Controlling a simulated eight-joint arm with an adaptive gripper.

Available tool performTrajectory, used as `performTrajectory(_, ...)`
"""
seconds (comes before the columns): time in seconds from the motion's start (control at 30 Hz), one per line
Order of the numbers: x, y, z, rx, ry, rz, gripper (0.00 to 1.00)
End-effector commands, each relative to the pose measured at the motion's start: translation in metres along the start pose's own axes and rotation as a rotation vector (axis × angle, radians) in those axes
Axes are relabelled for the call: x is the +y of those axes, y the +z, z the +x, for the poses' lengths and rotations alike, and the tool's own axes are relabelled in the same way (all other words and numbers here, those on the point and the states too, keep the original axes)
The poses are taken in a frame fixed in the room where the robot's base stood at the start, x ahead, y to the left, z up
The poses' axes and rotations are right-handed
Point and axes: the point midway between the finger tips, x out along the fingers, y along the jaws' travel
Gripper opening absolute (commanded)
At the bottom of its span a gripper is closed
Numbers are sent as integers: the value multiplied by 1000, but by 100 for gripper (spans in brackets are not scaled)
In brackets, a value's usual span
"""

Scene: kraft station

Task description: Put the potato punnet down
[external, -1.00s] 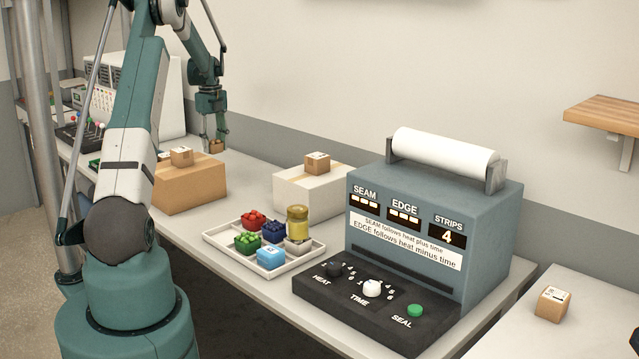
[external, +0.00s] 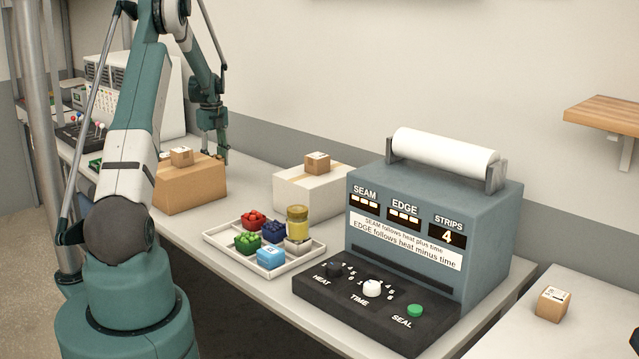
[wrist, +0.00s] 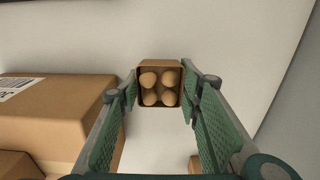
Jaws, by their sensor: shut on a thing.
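The potato punnet (wrist: 160,66) is a small brown open box with several round tan potatoes in it. In the wrist view it sits between the tips of my green-padded fingers, and my gripper (wrist: 160,88) is shut on it. In the external view my gripper (external: 222,158) is low behind the right end of a large brown carton, pointing down. The carton hides the punnet there. Pale table surface shows around the punnet in the wrist view; I cannot tell whether its base touches the table.
The brown carton (external: 190,188) with a small box (external: 181,156) on top stands close to my gripper. A white carton (external: 310,190), a tray (external: 222,248) of punnets and a jar, and the sealing machine (external: 440,230) stand rightward. The wall is behind.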

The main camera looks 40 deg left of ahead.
Motion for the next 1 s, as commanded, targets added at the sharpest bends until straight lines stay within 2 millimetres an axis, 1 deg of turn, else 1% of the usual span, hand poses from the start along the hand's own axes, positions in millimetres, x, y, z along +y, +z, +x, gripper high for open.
performTrajectory(0.17,0,0,4,0,0,0,21)
performTrajectory(0.4,0,0,29,0,0,0,21)
performTrajectory(0.5,0,0,35,0,0,0,21)
performTrajectory(1.0,0,0,41,0,0,0,21)
